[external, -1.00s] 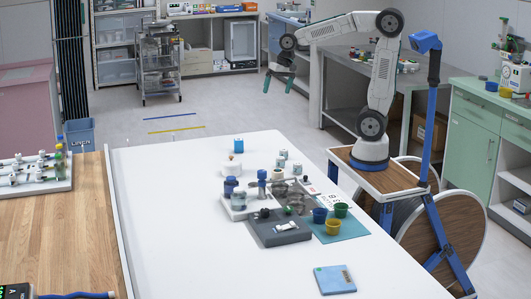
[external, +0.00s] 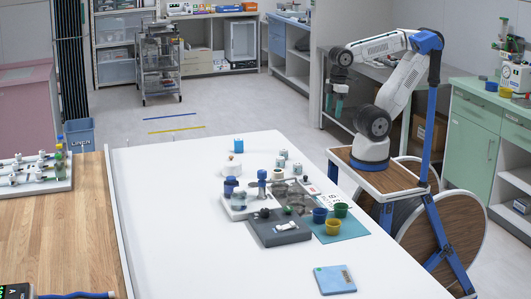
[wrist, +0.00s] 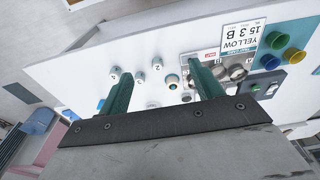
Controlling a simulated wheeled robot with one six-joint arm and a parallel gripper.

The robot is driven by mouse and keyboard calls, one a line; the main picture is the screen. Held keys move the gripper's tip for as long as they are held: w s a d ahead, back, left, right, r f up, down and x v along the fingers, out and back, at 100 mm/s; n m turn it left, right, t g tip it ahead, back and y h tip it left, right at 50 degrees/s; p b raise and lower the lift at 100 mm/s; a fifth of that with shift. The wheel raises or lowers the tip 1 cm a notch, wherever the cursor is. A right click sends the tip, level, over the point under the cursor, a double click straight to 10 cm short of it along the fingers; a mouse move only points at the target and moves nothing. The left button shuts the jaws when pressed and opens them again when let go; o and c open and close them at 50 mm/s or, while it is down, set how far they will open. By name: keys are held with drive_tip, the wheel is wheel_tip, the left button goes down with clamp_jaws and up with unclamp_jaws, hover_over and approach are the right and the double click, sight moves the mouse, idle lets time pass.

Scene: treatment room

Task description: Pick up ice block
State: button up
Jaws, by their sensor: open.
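A flat light-blue block (external: 334,279), which looks like the ice block, lies alone near the front of the white table (external: 190,230). A sliver of light blue at the right edge of the wrist view (wrist: 316,71) may be the same block. My gripper (external: 336,107) hangs fingers down beyond the far right side of the table, well away from the block. In the wrist view my gripper's green fingers (wrist: 160,68) are spread apart with nothing held between them.
A grey tray (external: 266,237) and a teal mat (external: 350,231) with blue, green and yellow cups (external: 333,227) stand mid-table, between my gripper and the block. Several small jars (external: 283,154) and a blue container (external: 239,146) stand farther back. The table's left part is clear.

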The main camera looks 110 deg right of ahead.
drive_tip(key=w+d+f+m+t+h, duration=0.15)
drive_tip(key=w+d+f, duration=0.25)
drive_tip(key=w+d, duration=0.55)
drive_tip(key=w+d+f+m+t+h, duration=0.1)
drive_tip(key=w+d+f+t+h, duration=0.2)
drive_tip(key=w+d, duration=0.65)
drive_tip(key=t+y, duration=0.1)
drive_tip(key=t, duration=0.6)
approach(239, 139)
drive_tip(key=x, duration=0.2)
drive_tip(key=shift+w+d+f, duration=0.1)
drive_tip(key=shift+w+d, duration=0.15)
drive_tip(key=shift+d, duration=0.05)
drive_tip(key=shift+s+d+f+y, duration=0.1)
drive_tip(key=shift+d+f+y, duration=0.05)
drive_tip(key=shift+f+y, duration=0.1)
drive_tip(key=shift+a+x, duration=0.1)
drive_tip(key=shift+x, duration=1.85)
drive_tip(key=shift+a+x, duration=0.15)
drive_tip(key=shift+x, duration=1.8)
drive_tip(key=c, duration=1.1)
